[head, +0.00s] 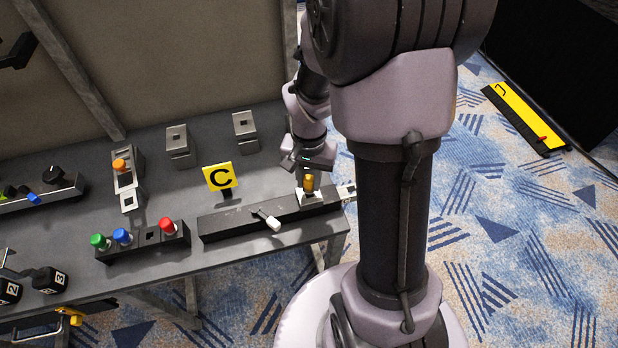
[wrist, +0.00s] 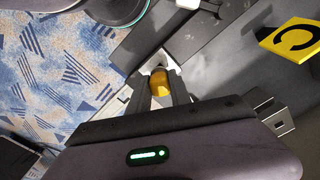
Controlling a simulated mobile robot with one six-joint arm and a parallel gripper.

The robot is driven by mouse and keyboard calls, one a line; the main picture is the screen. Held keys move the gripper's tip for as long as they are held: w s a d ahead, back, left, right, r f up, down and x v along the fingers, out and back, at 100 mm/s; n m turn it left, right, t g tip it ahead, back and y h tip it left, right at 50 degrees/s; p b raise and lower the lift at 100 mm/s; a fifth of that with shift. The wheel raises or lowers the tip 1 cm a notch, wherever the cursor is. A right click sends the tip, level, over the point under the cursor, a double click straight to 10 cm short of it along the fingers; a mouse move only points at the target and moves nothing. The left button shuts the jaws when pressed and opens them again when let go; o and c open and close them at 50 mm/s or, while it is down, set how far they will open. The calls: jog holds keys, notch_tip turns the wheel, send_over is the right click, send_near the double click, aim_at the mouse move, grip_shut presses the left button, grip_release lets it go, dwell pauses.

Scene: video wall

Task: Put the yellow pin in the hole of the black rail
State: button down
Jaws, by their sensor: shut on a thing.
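My gripper (head: 309,180) is shut on the yellow pin (head: 309,184) at the right end of the table. In the wrist view the yellow pin (wrist: 160,82) is between the two fingers of my gripper (wrist: 161,90). The pin stands over a small white plate (head: 311,197) on a long dark bar (head: 228,224); I cannot tell whether its lower end is in the plate. The black rail (head: 141,250) lies front left with a green pin (head: 98,241), a blue pin (head: 122,236) and a red pin (head: 167,225). An empty square hole (head: 151,235) shows between blue and red.
A white-handled lever (head: 268,220) sticks out from the long bar. A yellow C sign (head: 220,178) stands behind it. Grey blocks (head: 178,146) and an orange-topped pin (head: 120,166) stand farther back. The table between the rail and the sign is mostly clear.

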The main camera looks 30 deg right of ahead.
jog(key=shift+f, duration=0.35)
dwell(0.3)
jog(key=shift+f+b, duration=0.7)
jog(key=shift+b, duration=0.15)
jog(key=c, duration=1.1)
grip_release()
jog(key=shift+o, duration=0.2)
jog(key=o, duration=0.4)
jog(key=shift+o, duration=0.2)
